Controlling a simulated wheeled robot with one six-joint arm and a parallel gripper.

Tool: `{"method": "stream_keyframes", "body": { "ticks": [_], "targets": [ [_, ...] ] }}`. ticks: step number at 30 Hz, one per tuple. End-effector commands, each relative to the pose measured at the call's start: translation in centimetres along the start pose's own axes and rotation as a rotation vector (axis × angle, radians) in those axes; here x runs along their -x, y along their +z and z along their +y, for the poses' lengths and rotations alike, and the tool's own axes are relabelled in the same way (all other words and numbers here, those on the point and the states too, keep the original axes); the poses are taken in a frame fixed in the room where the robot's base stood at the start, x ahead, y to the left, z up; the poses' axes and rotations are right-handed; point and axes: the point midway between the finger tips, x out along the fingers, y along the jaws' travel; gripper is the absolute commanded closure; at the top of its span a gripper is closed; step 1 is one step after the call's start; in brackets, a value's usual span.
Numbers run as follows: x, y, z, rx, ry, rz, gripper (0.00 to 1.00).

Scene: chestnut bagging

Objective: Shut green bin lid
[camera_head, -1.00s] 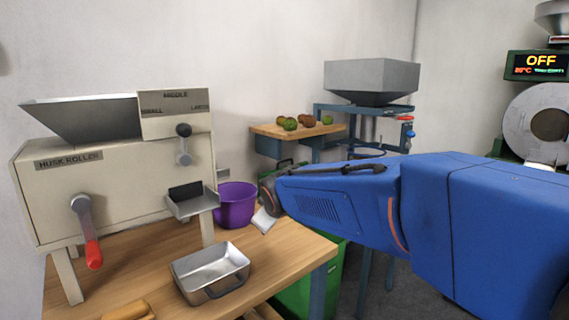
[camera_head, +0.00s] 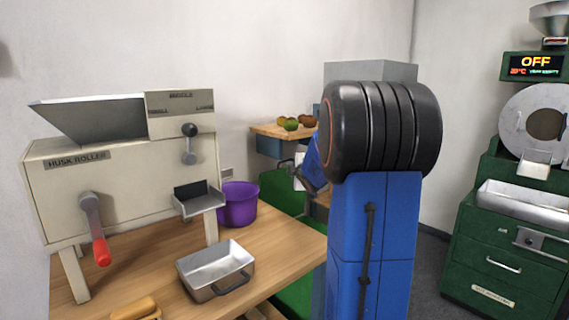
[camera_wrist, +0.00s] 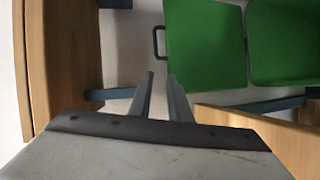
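The green bin (camera_head: 294,295) stands on the floor behind the wooden table, mostly hidden by the table and my arm. Its green lid (camera_head: 280,188) appears raised upright at the back. In the wrist view, a green panel with a dark handle at its left edge looks like the lid (camera_wrist: 205,45). A second green panel, seemingly the bin (camera_wrist: 285,42), adjoins it on the right. My gripper (camera_wrist: 160,80) is open and empty, with a gap between its fingers, apart from the green panels. In the head view it is mostly hidden behind my arm.
The wooden table (camera_head: 285,250) holds a husk roller (camera_head: 120,160), a metal tray (camera_head: 216,268) and a purple bucket (camera_head: 238,204). A wooden shelf (camera_head: 270,131) with green and brown fruits is behind the bin. A green roaster (camera_head: 505,240) stands right.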

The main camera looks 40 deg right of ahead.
Motion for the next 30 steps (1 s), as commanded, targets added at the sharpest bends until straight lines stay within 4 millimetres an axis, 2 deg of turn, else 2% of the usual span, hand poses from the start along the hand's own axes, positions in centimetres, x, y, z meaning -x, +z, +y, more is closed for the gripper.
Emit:
{"method": "stream_keyframes", "body": {
  "ticks": [1, 3, 9, 17, 30],
  "targets": [
    [-1.0, 1.3, 0.1, 0.031, 0.015, 0.006, 0.83],
    [-2.1, 2.4, 0.2, 0.075, 0.035, 0.021, 0.83],
    [-3.8, 4.5, 0.4, 0.155, 0.076, 0.049, 0.83],
    [-5.2, 4.8, 0.5, 0.174, 0.085, 0.058, 0.83],
    [-12.2, 4.3, 1.0, 0.172, 0.085, 0.058, 0.83]
  ]
}}
